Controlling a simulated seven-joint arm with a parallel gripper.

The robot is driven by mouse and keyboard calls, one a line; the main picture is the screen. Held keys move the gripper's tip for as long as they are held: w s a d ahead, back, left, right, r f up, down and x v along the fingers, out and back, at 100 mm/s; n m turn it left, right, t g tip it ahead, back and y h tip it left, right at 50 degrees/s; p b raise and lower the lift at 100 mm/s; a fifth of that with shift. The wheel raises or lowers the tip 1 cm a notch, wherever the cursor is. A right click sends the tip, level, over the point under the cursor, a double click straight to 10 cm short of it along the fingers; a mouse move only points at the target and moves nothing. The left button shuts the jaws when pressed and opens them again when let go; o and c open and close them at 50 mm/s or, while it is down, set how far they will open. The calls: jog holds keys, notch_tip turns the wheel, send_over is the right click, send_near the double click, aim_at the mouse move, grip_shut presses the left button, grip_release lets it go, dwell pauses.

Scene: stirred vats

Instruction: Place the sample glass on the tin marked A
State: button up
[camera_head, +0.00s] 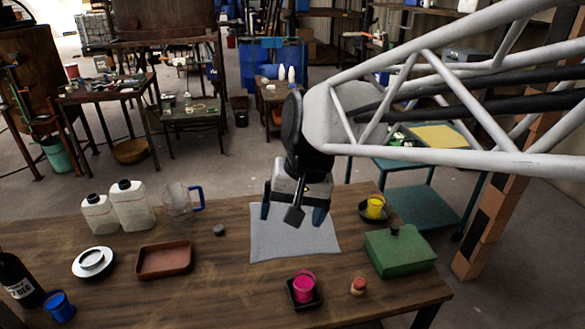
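A blue cup (60,306) stands at the far left. A reddish-brown rectangular tin (164,273) lies empty left of the cloth. I cannot read any letter A, nor tell which glass is the sample glass.
A green lidded box (400,252) and a small red-topped pot (358,286) are at the right. White jugs (133,205), a clear blue-handled pitcher (177,199), a white round dish (93,275) and a dark bottle (19,280) stand left. The pale cloth (290,245) is bare.

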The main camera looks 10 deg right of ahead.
jog(key=s+d+f+n+t+h, duration=0.1)
jog(key=s+d+f+h, duration=0.1)
jog(key=s+d, duration=0.7)
jog(key=shift+s+d+f+n+t+h, duration=0.15)
jog(key=shift+s+f+n+t+h, duration=0.15)
jog(key=shift+s+f, duration=0.1)
dwell(0.8)
